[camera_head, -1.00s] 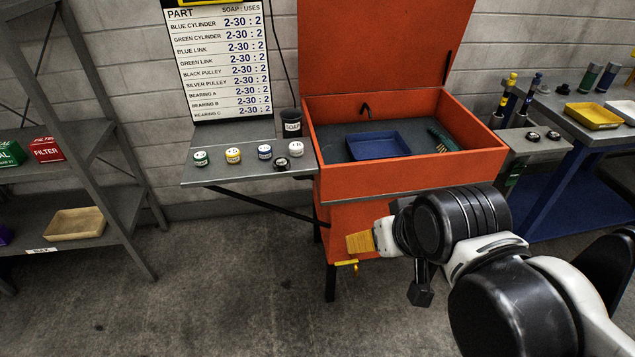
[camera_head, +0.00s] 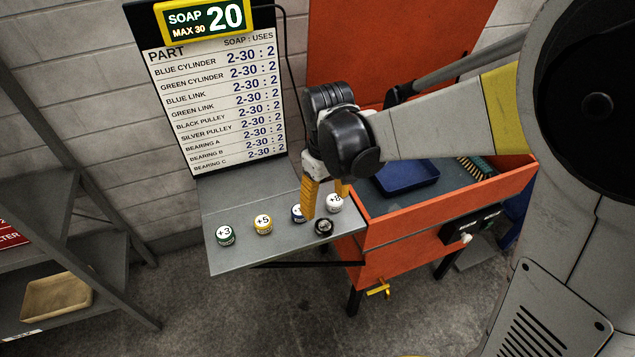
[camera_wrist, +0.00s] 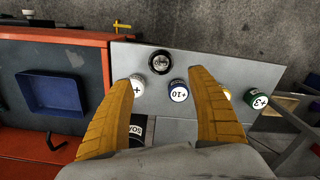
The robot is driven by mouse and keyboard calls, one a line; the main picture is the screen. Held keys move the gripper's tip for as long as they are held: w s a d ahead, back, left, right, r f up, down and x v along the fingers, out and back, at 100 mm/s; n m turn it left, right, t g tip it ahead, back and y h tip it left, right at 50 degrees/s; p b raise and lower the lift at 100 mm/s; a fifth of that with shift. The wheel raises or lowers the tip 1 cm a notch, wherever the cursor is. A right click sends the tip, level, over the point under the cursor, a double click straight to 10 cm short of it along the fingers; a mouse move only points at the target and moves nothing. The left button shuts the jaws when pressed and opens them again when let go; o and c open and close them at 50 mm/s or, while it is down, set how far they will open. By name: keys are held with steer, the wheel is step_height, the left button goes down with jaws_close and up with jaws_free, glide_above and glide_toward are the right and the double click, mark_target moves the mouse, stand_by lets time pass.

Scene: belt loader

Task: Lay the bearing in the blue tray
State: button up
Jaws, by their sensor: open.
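A black ring-like piece with a pale centre, which looks like the bearing (camera_head: 323,228), lies on the grey side shelf near its front right edge. In the wrist view the bearing (camera_wrist: 160,62) shows between and just beyond the fingertips, apart from them. My gripper (camera_head: 325,205) is open and empty over the shelf, its yellow fingers pointing down; it also shows in the wrist view (camera_wrist: 159,78). The blue tray (camera_head: 408,182) sits empty inside the orange basin, right of my gripper; part is hidden behind my arm. It also shows in the wrist view (camera_wrist: 50,112).
Close around the bearing on the grey shelf (camera_head: 240,257) stand a white cap (camera_head: 335,203), a blue cap (camera_head: 297,214), a yellow cap (camera_head: 263,224) and a green cap (camera_head: 226,235). The orange basin wall (camera_head: 440,203) rises between shelf and tray. A sign reads soap 20.

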mark_target(326, 227)
steer(key=f+b, duration=0.1)
steer(key=f, duration=0.2)
steer(key=f+b, duration=0.1)
steer(key=f, duration=0.2)
steer(key=s+f+b, duration=0.1)
steer(key=f, duration=0.2)
steer(key=shift+d+f+b, duration=0.15)
steer(key=shift+b, duration=0.15)
steer(key=c, duration=1.4)
